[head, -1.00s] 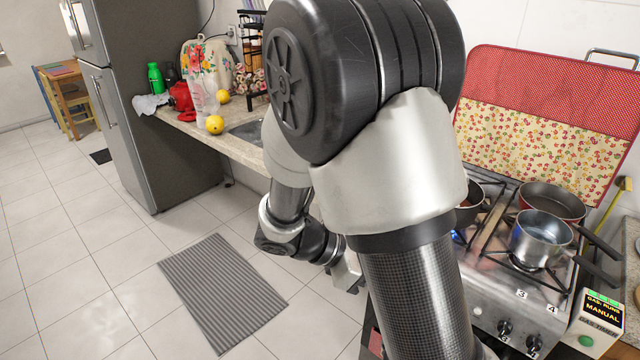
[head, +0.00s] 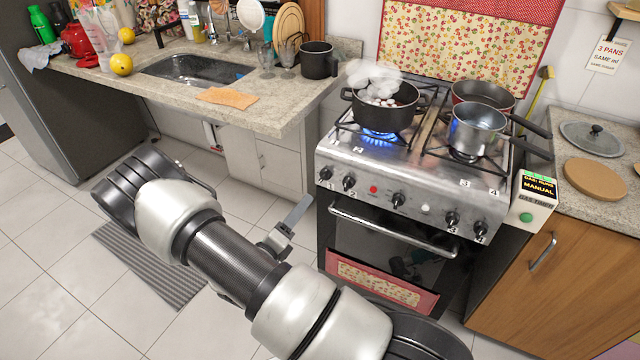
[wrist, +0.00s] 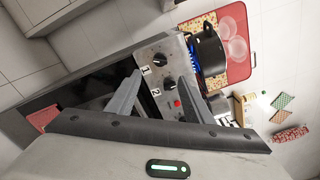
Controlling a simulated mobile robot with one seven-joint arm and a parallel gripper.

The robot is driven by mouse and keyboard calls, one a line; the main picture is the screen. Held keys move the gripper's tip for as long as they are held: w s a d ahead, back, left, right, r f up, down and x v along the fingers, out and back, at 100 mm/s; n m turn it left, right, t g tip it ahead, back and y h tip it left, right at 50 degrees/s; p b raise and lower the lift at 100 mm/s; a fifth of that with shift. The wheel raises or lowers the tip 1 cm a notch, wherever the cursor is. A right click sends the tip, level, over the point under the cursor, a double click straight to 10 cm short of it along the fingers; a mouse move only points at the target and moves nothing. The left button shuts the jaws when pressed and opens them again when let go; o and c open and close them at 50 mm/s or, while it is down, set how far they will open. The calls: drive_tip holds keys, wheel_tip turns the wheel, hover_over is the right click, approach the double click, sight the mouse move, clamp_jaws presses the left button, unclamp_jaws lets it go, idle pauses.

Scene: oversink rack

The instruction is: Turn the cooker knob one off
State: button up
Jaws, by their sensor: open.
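Cooker knob one (head: 325,174) is the leftmost black knob on the steel cooker front (head: 425,203), below label 1. It also shows in the wrist view (wrist: 158,59), beside knob two (wrist: 168,84). Knob two (head: 349,183) sits just right of it in the head view. A blue flame (head: 380,134) burns under the black pot (head: 385,112) on the left of the hob. My gripper (head: 297,212) is open and empty, left of and below the knobs, apart from them. In the wrist view its fingers (wrist: 162,77) frame knobs one and two from a distance.
A saucepan (head: 476,130) and a pan (head: 483,93) stand on the right burners. The oven handle (head: 393,231) juts out below the knobs. A gas timer box (head: 533,198) is at the cooker's right.

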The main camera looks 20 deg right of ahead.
sight(322, 180)
drive_tip(key=b+x, duration=0.1)
drive_tip(key=x, duration=1.1)
drive_tip(key=shift+w, duration=0.1)
drive_tip(key=c, duration=1)
